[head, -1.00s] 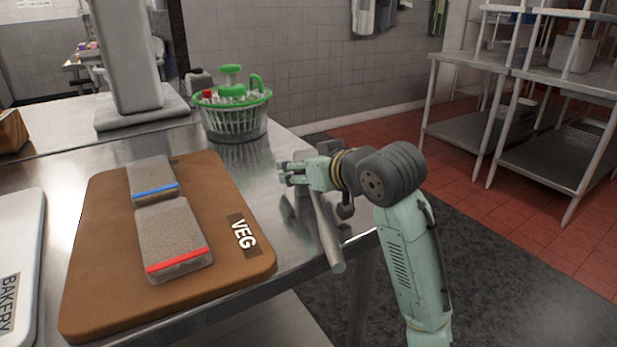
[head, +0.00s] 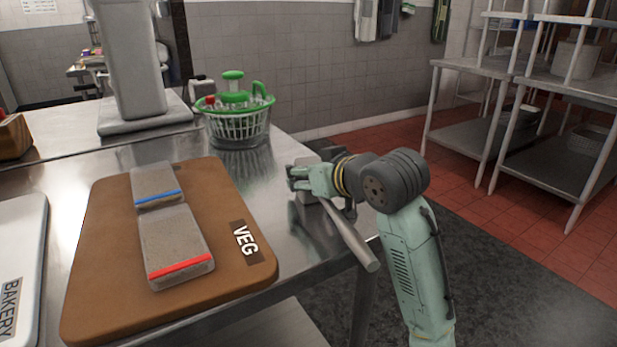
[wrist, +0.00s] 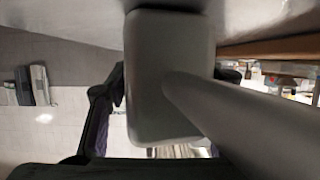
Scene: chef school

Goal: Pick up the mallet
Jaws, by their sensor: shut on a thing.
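The mallet (head: 349,233) is grey, with a long round handle that points toward the front right, past the table's edge. Its block-shaped head (head: 308,186) is at my gripper (head: 296,178), near the right edge of the steel table. In the wrist view the mallet's head (wrist: 160,75) fills the middle between my fingers, and the handle runs to the lower right. My gripper is shut on the mallet. The fingers are partly hidden behind the head in the wrist view. I cannot tell whether the mallet still touches the table.
A white BAKERY board (head: 25,240) lies at left. Steel shelves (head: 480,70) stand at right. The floor beyond the table's right edge is open.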

